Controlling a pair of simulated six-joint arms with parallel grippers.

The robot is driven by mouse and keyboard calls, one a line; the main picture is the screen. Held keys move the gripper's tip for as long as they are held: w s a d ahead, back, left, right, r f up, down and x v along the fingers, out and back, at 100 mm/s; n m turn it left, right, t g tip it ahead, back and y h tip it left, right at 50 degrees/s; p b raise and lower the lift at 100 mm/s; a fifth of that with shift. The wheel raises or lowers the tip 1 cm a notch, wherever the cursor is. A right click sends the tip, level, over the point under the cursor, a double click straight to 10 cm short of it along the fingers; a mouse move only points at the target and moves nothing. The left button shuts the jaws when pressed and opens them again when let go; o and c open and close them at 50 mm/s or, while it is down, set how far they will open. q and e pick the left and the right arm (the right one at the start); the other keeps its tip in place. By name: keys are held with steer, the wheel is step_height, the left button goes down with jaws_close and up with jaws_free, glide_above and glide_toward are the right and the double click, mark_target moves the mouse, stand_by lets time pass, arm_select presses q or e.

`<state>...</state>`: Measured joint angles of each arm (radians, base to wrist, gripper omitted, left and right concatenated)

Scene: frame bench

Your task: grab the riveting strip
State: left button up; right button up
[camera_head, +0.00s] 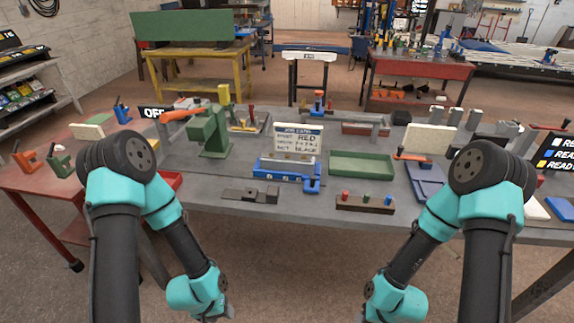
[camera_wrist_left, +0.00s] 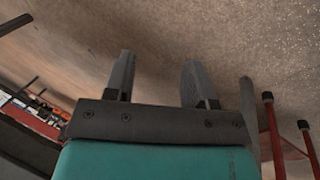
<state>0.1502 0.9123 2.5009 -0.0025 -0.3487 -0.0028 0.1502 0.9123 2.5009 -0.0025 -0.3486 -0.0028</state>
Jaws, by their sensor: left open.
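I cannot tell for certain which thing is the riveting strip. A dark flat strip-like piece (camera_head: 250,194) lies near the bench's front edge, left of centre in the head view. A blue fixture (camera_head: 288,171) stands behind it to the right, below a job card (camera_head: 298,142). My left gripper (camera_head: 222,312) hangs low in front of the bench, apart from everything on it. In the left wrist view my left gripper (camera_wrist_left: 157,72) is open and empty, with bare floor beyond its fingers. My right gripper (camera_head: 364,316) is also low in front of the bench; its fingers are too small to read.
A brown block with coloured pegs (camera_head: 365,204) sits at the front edge. A green tray (camera_head: 361,165) lies behind it. A green press (camera_head: 211,133) stands at left and a blue-grey plate (camera_head: 426,181) at right. The floor (camera_head: 290,265) between my arms is clear.

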arm_select(q)
steer(key=shift+o, duration=0.5)
steer(key=o, duration=0.5)
